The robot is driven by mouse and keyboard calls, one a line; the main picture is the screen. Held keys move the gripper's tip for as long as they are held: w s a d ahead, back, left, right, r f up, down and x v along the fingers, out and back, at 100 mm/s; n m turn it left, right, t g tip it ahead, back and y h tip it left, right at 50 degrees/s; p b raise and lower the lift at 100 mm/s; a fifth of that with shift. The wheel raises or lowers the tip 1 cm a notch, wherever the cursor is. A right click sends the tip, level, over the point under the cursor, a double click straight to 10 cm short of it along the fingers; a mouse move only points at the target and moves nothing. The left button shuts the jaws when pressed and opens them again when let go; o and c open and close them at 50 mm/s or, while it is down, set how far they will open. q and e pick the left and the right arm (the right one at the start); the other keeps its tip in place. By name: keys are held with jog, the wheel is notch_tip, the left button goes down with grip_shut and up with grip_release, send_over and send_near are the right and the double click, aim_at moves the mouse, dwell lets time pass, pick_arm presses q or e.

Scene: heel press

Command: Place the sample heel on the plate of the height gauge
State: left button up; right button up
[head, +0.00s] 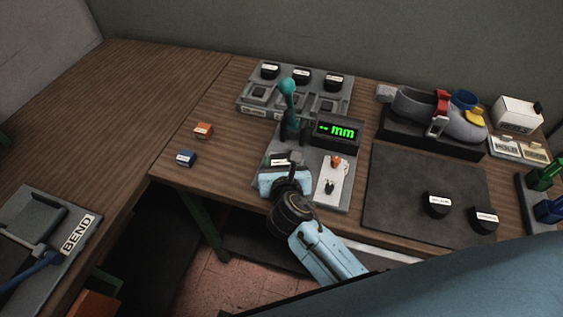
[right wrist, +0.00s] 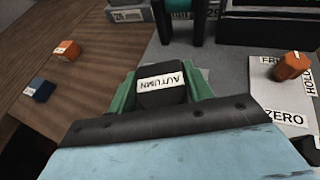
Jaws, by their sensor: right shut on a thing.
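My right gripper (head: 284,172) is shut on a black heel (right wrist: 162,94) with a white label reading AUTUMN. The heel sits between green finger pads in the right wrist view, and its label also shows small in the head view. The height gauge has a grey base (head: 306,190), a post with a teal knob (head: 287,87) and a display (head: 336,131) reading "-- mm". The gripper and heel are over the front left of the gauge, just before the post. They hide the plate, so I cannot tell whether the heel touches it. My left gripper is not in view.
A grey rack (head: 246,92) with several black heels stands behind. Orange (head: 203,130) and blue (head: 186,158) blocks lie left. A white panel (head: 333,178) with an orange knob is right of the gripper. A dark mat (head: 400,190) carries two black heels; a shoe (head: 412,104) stands behind it.

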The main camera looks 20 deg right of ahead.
jog(key=o, duration=1)
jog(key=p+v, duration=0.1)
jog(key=v, duration=1.1)
jog(key=shift+r, duration=0.15)
